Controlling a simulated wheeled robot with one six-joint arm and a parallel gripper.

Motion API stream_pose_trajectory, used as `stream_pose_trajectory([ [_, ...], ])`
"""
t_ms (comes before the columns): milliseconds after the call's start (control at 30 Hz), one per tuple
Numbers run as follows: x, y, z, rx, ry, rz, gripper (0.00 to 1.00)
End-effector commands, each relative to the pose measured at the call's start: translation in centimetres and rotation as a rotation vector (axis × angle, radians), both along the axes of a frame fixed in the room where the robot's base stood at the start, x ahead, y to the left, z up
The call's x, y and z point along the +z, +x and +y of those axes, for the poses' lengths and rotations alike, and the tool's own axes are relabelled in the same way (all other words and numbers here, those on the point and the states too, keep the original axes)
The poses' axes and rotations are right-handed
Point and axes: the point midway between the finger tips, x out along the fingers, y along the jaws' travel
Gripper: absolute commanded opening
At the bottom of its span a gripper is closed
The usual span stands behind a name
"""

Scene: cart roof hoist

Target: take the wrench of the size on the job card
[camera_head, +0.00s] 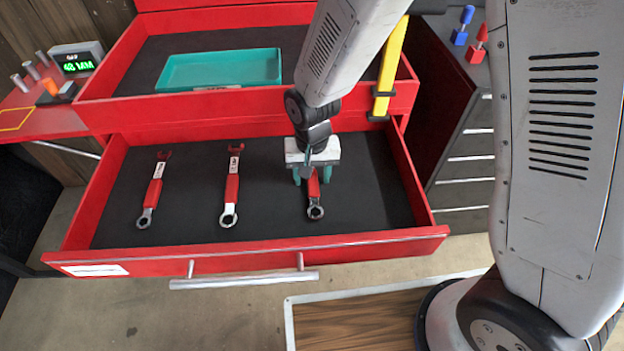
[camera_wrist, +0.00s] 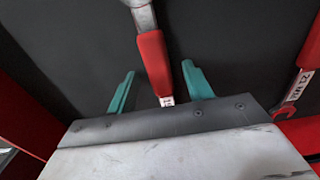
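Three red-handled wrenches lie in the open lower drawer (camera_head: 255,240): a left wrench (camera_head: 153,190), a middle wrench (camera_head: 231,187) and a right wrench (camera_head: 314,198). My gripper (camera_head: 312,174) is over the right wrench and hides its upper end. In the wrist view, the teal fingers of my gripper (camera_wrist: 158,92) are apart, with the red handle of the right wrench (camera_wrist: 154,60) between them; I cannot tell whether they touch it. Another wrench (camera_wrist: 308,70) at the right edge has a white label, perhaps starting with 21. No job card is readable.
An upper drawer (camera_head: 200,105) holds a teal tray (camera_head: 220,70). A yellow bar (camera_head: 391,65) stands at its right. A display with green characters (camera_head: 77,63) sits on the red side shelf at left. A grey cabinet (camera_head: 465,150) stands right of the drawers.

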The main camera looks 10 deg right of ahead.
Motion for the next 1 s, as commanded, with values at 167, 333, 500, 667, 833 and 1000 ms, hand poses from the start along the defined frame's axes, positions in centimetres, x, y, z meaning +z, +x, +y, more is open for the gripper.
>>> stream_pose_trajectory([
  [167, 0.0, 0.0, 0.0, 0.0, 0.0, 0.0, 0.04],
  [333, 0.1, 0.0, 0.0, 0.0, 0.0, 0.0, 0.0],
  [500, 0.2, 0.0, 0.0, 0.0, 0.0, -0.001, 0.0],
  [667, 1.2, 0.1, 0.0, 0.0, 0.002, -0.004, 0.0],
  [833, 1.3, -2.5, 0.1, 0.004, 0.0, 0.0, 0.0],
  [1000, 3.1, -3.9, 0.2, 0.001, 0.005, -0.007, 0.0],
])
